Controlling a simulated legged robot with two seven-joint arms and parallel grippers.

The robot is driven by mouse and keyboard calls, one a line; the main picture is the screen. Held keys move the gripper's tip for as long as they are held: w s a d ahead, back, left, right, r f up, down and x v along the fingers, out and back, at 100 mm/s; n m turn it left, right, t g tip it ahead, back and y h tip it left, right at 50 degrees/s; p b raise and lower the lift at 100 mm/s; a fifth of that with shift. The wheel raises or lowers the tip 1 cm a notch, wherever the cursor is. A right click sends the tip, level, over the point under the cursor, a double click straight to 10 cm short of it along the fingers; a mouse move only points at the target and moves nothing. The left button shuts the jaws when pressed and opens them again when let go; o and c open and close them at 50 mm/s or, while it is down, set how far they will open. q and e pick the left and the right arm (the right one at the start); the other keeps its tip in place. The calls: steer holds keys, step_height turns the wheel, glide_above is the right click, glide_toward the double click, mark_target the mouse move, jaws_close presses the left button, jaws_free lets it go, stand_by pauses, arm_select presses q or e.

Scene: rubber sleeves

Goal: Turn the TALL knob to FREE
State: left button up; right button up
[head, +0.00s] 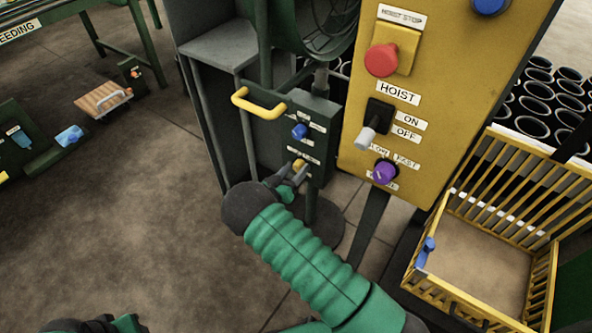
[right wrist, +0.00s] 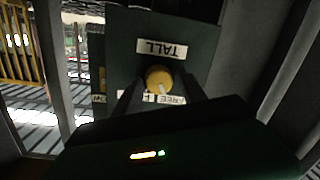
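The TALL knob (right wrist: 159,78) is a round yellow knob with a white pointer mark, on a dark green panel under an upside-down TALL label (right wrist: 164,49) in the right wrist view. Its pointer slants down and slightly right, towards the partly covered FREE label (right wrist: 172,100). My right gripper (right wrist: 161,88) has its fingers spread on both sides of the knob, with gaps visible; contact is not clear. In the head view the knob (head: 299,164) is small beside the gripper (head: 292,174). Part of my left arm's end (head: 100,325) shows at the lower left; its fingers cannot be made out.
A blue knob (head: 299,131) and a yellow handle (head: 259,104) are above on the same box. A yellow HOIST panel (head: 430,85) with a red button, lever and purple knob stands close right. A yellow basket (head: 545,270) is lower right.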

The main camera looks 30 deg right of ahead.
steer(key=shift+o, duration=0.7)
steer(key=shift+s+a, duration=0.15)
steer(key=shift+a, duration=0.05)
steer(key=p+v, duration=0.4)
steer(key=v, duration=1.2)
steer(key=shift+a, duration=0.25)
steer(key=shift+f, duration=0.1)
